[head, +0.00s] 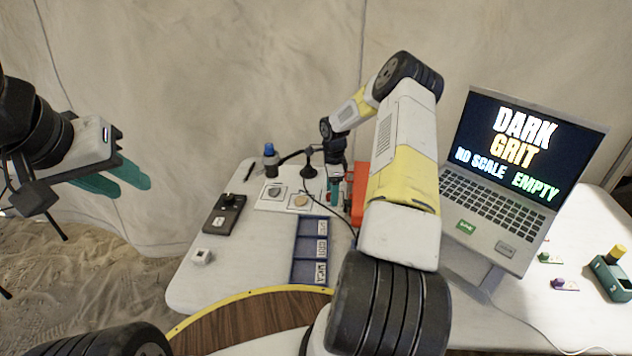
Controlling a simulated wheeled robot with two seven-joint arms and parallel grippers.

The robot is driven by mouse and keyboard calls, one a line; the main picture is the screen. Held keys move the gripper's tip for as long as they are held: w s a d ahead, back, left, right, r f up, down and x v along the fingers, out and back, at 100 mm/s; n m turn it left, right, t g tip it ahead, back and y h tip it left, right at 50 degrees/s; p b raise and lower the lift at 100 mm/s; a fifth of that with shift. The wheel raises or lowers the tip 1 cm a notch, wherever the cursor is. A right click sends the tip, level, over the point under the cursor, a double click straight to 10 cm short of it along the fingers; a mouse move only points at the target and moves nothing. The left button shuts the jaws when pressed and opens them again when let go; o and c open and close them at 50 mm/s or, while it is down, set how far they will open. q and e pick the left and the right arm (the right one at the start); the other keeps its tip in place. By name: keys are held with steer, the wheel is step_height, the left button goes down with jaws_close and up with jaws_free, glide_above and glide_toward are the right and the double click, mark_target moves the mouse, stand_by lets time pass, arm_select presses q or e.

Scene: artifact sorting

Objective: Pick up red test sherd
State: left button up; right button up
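My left gripper (118,178) hangs at the left of the head view, off the table's left side. Its two green fingers stand apart with nothing between them. My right arm reaches across the table, and its gripper (335,191) points down near the table's far side. Its green fingers are small here, and I cannot tell whether they are open or shut. Small red patches show right beside these fingers. I cannot make out whether one of them is the red test sherd. An orange-red upright object (359,180) stands just right of the gripper, partly hidden by my arm.
A blue compartment tray (296,268) with labels lies on the white table (190,275). Pale cards (263,203) with a grey and a tan piece lie behind it. A dark device (223,214), a blue-capped bottle (270,160) and a laptop (500,205) reading "DARK GRIT" stand around.

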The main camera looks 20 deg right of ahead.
steer(key=c, duration=1.4)
